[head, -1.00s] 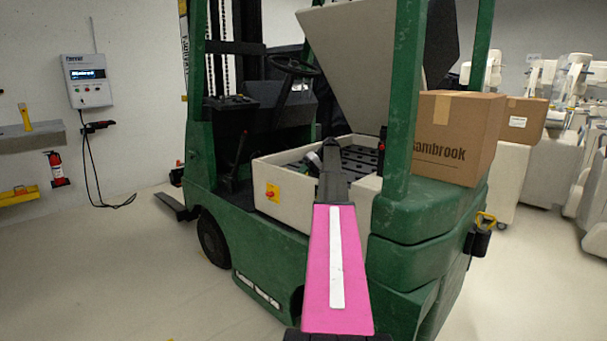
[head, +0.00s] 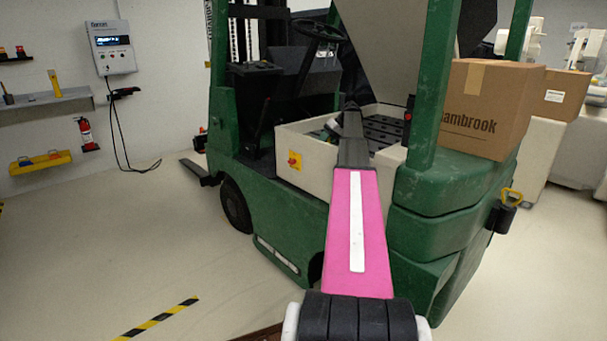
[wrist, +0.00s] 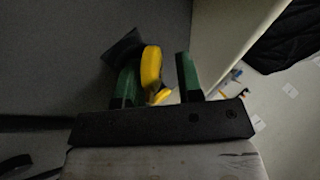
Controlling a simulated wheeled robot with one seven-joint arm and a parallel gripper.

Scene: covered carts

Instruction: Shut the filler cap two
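The green forklift (head: 300,215) stands with its beige hood (head: 375,45) raised. Under it is an open beige battery compartment (head: 310,160) with rows of dark cells (head: 382,128). I cannot pick out filler cap two among them. My pink arm ends over the compartment and hides part of the cells; the gripper's fingers are not clear in the head view. In the wrist view my gripper (wrist: 157,63) shows two green-sided fingers standing apart. A yellow curved piece (wrist: 151,68) and a dark block (wrist: 122,48) show by the left finger; I cannot tell whether they touch.
A cardboard box (head: 487,108) sits on the forklift's rear, beside a green post (head: 434,90). A wall charger (head: 110,46) with a hanging cable, a shelf (head: 45,106) and a fire extinguisher (head: 87,134) are at left. The floor at front left is clear, with striped tape (head: 157,318).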

